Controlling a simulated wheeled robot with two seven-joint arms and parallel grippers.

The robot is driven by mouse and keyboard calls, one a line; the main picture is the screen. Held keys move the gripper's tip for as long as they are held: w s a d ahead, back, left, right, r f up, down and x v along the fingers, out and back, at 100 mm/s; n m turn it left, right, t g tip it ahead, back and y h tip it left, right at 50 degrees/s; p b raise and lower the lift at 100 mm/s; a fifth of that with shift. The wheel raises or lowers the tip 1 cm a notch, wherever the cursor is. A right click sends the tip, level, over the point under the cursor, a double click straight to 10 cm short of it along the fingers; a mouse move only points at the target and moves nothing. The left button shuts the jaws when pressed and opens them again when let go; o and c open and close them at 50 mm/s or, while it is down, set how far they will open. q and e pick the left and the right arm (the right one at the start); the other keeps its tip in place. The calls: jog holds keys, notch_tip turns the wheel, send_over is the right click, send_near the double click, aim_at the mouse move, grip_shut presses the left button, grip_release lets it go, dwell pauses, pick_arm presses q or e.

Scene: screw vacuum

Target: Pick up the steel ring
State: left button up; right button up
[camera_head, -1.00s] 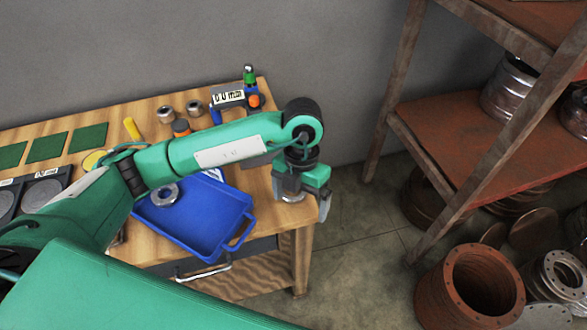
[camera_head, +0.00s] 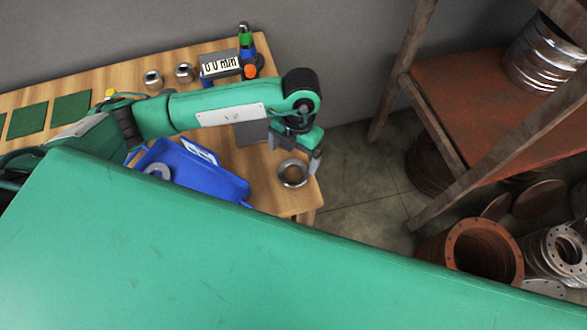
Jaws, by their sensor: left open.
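My left gripper (camera_head: 295,153) shows just behind the ring in the picture, jaws open and pointing down. It looks raised above the table with nothing between its fingers. Another metal ring (camera_head: 158,171) sits in the blue tray (camera_head: 215,185), partly hidden by my arm. Two smaller steel rings (camera_head: 153,80) (camera_head: 185,72) stand at the back of the table. My right gripper is not in view.
Green mats (camera_head: 72,107) lie at left. A rusty shelf (camera_head: 475,110) and flanges stand on the right. My large green arm link covers the foreground.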

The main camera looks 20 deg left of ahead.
aim_at(293, 175)
pick_arm(q)
jog(key=shift+s+d+f+p, duration=0.15)
jog(key=shift+f+p, duration=0.15)
jog(key=shift+f, duration=0.25)
jog(key=shift+s+f+p, duration=0.1)
jog(key=shift+f+p, duration=0.15)
jog(key=shift+f, duration=0.25)
jog(key=f+p, duration=0.1)
jog(key=f, duration=0.2)
jog(key=shift+s+d+f, duration=0.1)
jog(key=shift+s+f, duration=0.1)
jog(key=shift+f, duration=0.2)
jog(key=c, duration=1.4)
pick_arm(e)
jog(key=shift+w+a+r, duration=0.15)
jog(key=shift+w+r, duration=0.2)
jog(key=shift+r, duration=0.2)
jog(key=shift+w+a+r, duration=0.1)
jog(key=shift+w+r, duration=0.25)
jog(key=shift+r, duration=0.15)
